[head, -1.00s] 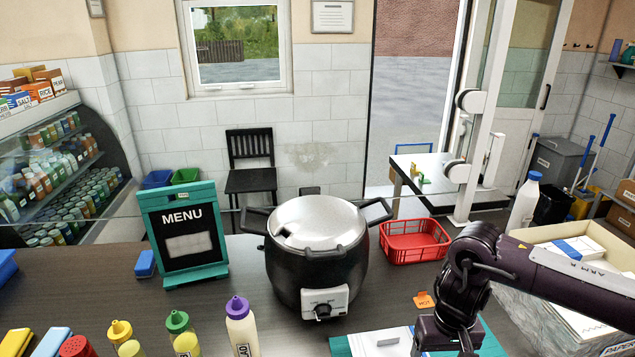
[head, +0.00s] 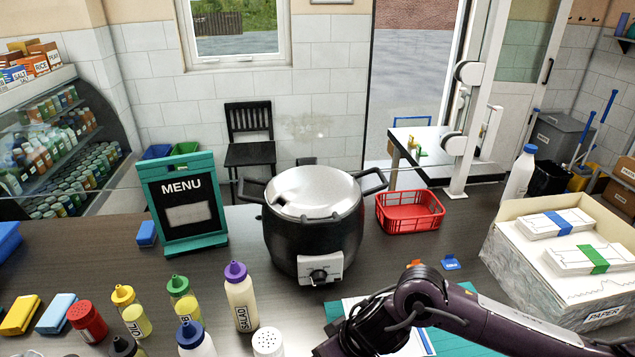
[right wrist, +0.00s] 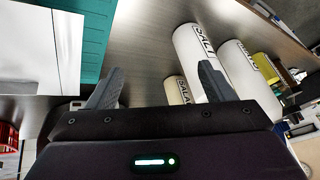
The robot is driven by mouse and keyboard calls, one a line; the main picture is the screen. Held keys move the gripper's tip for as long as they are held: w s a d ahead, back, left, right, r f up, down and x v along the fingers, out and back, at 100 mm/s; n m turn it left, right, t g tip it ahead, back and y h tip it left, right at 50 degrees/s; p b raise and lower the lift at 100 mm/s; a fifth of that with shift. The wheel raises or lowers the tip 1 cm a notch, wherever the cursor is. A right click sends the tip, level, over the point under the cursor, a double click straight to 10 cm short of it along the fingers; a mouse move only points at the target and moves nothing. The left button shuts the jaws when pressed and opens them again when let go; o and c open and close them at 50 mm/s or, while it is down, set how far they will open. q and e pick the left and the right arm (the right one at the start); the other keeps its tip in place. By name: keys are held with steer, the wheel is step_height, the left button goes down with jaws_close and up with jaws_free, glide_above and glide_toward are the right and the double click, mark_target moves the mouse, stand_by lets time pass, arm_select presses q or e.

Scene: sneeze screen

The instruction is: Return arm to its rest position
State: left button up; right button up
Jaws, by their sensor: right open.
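My right arm (head: 425,310) comes in from the lower right in the head view and lies low over the counter's front. Its gripper is out of that view, below the frame edge. In the right wrist view my right gripper (right wrist: 158,88) is open, its two fingers apart with nothing between the tips. White bottles, one labelled SALT (right wrist: 202,58), stand beyond the right finger. A teal mat (right wrist: 97,35) with white paper (right wrist: 40,45) shows at the upper left. My left gripper is not in view.
A black cooker (head: 313,225) stands mid-counter, with a menu board (head: 185,215) to its left and a red basket (head: 410,212) to its right. Several condiment bottles (head: 240,297) crowd the front. A paper box (head: 550,290) stands at the right.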

mark_target(268, 349)
steer(key=a+r, duration=0.1)
steer(key=a, duration=0.1)
steer(key=s+a+r+t+y, duration=0.1)
steer(key=a, duration=0.2)
steer(key=s+a+r+n+y, duration=0.1)
steer(key=a, duration=0.1)
steer(key=shift+a, duration=0.2)
steer(key=shift+a+r+t+y, duration=0.4)
steer(key=shift+a+r+t, duration=0.4)
steer(key=shift+r, duration=0.15)
steer(key=s+d+m+t+h, duration=0.15)
steer(key=d+m+h, duration=0.35)
steer(key=d, duration=0.9)
steer(key=s+d+f+m+g+h, duration=0.1)
steer(key=s+d+f+g+h, duration=0.3)
steer(key=s+d, duration=0.75)
step_height(268, 349, down, 33)
steer(key=w+y+b, duration=0.1)
steer(key=b, duration=0.5)
steer(key=s+d+f+g+b, duration=0.1)
steer(key=s+d+f+b, duration=0.1)
steer(key=s+f, duration=0.8)
steer(key=s+d+f+g+b, duration=0.1)
steer(key=s+d+f+b, duration=0.1)
steer(key=s+f, duration=0.8)
step_height(268, 349, down, 7)
steer(key=shift+s+d+f+b, duration=0.1)
steer(key=shift+s+d+b, duration=0.15)
steer(key=shift+b, duration=0.55)
